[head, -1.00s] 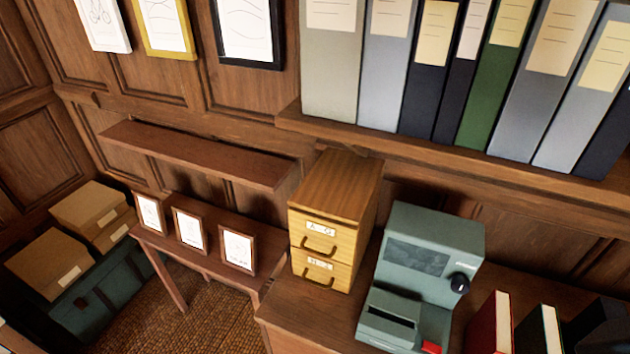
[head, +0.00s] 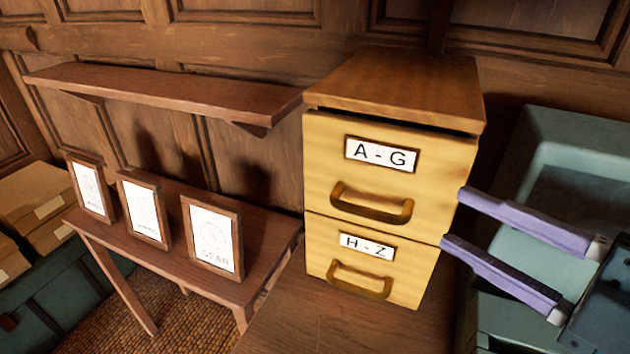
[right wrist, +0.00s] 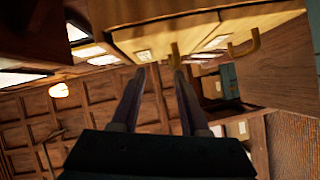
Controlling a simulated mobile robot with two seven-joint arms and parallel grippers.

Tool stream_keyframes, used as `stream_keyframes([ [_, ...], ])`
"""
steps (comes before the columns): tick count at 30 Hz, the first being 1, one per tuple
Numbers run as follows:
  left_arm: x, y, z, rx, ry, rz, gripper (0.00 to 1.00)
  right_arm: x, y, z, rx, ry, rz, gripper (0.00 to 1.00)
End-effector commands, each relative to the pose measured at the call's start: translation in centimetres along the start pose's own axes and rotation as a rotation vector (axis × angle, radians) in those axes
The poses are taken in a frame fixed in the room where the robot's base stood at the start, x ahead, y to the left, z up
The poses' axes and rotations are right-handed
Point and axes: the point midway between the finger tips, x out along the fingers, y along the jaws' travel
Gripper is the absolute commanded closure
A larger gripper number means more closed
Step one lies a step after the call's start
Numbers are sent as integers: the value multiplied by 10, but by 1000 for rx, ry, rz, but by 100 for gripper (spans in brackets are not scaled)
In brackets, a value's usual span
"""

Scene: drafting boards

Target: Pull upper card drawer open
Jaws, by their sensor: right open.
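The small yellow wooden card cabinet (head: 400,85) has two drawers that look shut. The upper card drawer (head: 425,185) has an A-G label and a curved pull handle (head: 372,204). The lower drawer (head: 412,275) has an H-Z label and its own handle (head: 360,281). My right gripper (head: 455,218) is open and empty, its purple fingers pointing left across the cabinet's right edge. The right wrist view shows its fingertips (right wrist: 158,72) just short of a handle (right wrist: 175,56); I cannot tell which drawer's. My left gripper is not in view.
A grey-green machine (head: 575,150) stands right of the cabinet, behind my right gripper. Several framed pictures stand on a low side table (head: 270,215) at left, under a wall shelf (head: 160,90). The desk top (head: 330,325) in front of the cabinet is bare.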

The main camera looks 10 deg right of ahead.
Motion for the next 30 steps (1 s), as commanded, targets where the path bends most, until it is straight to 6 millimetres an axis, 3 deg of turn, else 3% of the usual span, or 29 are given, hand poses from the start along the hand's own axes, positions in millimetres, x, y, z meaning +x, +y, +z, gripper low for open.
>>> stream_keyframes([
  [1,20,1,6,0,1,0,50,0,-22,1,-33,42,-4,55],
  [4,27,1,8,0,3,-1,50,-1,-32,-4,-72,101,-6,55],
  [11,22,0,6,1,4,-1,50,15,-30,-11,-89,129,-4,55],
  [24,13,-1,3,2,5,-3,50,84,-31,-20,-86,126,-4,55],
  [30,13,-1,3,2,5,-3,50,95,-32,-21,-86,126,-6,55],
])
